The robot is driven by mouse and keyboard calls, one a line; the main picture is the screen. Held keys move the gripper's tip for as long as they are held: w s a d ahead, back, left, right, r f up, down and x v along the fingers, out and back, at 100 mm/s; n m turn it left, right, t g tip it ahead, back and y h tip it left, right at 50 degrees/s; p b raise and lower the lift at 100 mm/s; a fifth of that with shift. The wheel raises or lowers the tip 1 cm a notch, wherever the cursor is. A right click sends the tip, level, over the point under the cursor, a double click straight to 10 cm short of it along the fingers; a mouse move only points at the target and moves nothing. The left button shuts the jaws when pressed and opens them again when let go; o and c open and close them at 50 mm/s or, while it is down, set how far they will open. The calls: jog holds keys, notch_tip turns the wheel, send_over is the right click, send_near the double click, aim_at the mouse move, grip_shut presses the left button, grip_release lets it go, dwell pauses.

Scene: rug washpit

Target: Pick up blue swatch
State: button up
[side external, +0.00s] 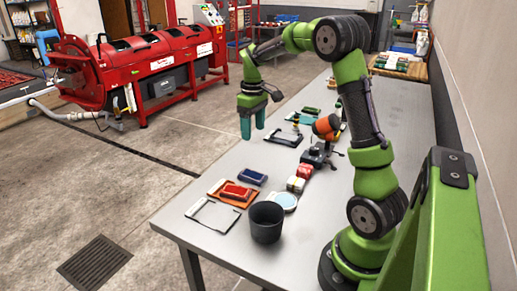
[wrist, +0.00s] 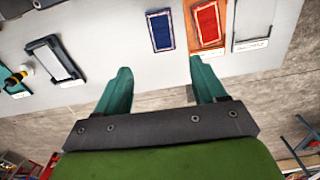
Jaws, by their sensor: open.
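The blue swatch (side external: 252,177) lies flat on the grey table, beside the red swatch. In the wrist view the blue swatch (wrist: 161,31) shows as a dark blue rectangle with a pale border, beyond the fingertips. My gripper (side external: 253,137) hangs above the table's left edge with its teal fingers pointing down. It is well above the swatch and farther along the table. In the wrist view my gripper (wrist: 160,66) is open, with nothing between its fingers.
A red swatch (wrist: 207,22) lies on an orange piece (wrist: 204,46) next to the blue one. Black-and-orange equipment (side external: 318,152) stands mid-table. Bare table (side external: 195,233) lies along the left edge.

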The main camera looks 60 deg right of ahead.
send_over(253, 174)
notch_tip(253, 174, down, 11)
jog(key=shift+s+r, duration=0.1)
jog(key=shift+s, duration=0.05)
jog(key=shift+a+f, duration=0.1)
jog(key=shift+f, duration=2.8)
jog(key=c, duration=0.8)
jog(key=shift+c, duration=0.2)
jog(key=shift+r, duration=0.1)
